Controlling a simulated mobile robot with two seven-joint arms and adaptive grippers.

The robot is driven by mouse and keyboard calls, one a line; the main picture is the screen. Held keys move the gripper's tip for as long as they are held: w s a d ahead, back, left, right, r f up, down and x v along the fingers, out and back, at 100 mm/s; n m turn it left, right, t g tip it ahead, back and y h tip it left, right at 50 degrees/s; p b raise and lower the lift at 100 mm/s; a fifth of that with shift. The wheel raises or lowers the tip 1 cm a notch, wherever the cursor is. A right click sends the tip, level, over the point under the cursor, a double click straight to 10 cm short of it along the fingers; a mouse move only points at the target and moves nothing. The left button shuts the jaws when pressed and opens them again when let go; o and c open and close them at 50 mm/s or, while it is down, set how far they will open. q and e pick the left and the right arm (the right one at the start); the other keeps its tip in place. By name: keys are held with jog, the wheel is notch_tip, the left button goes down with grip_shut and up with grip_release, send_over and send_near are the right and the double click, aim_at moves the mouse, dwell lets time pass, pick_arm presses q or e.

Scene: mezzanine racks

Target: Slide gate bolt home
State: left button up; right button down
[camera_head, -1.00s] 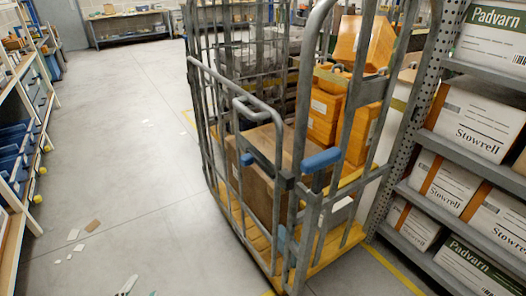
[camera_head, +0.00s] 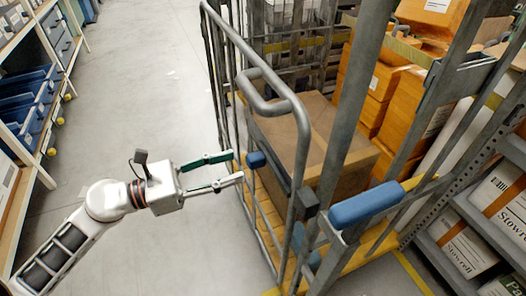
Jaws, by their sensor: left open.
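The roll cage's gate (camera_head: 233,47) is a grey tube frame on the near left side of the cage. A dark bolt bar (camera_head: 279,184) runs along it, with a small blue knob (camera_head: 257,159) at its left end. The bar's right end is near a dark block on the upright post; I cannot tell whether it is engaged. My left gripper (camera_head: 238,167) is open, its two green-and-grey fingers pointing right, with the tips just left of the knob. I cannot tell whether they touch it. My right gripper is not in view.
A larger blue grip (camera_head: 366,203) juts from the cage post, with another blue part (camera_head: 306,245) lower down. Racks stand at both sides. Grey floor (camera_head: 150,100) is free on the left.

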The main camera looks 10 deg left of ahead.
aim_at(247, 161)
pick_arm(q)
jog(key=x, duration=0.2)
jog(key=p+x, duration=0.1)
jog(key=x, duration=0.2)
jog(key=shift+r, duration=0.25)
jog(key=shift+x, duration=0.85)
jog(key=shift+f, duration=0.2)
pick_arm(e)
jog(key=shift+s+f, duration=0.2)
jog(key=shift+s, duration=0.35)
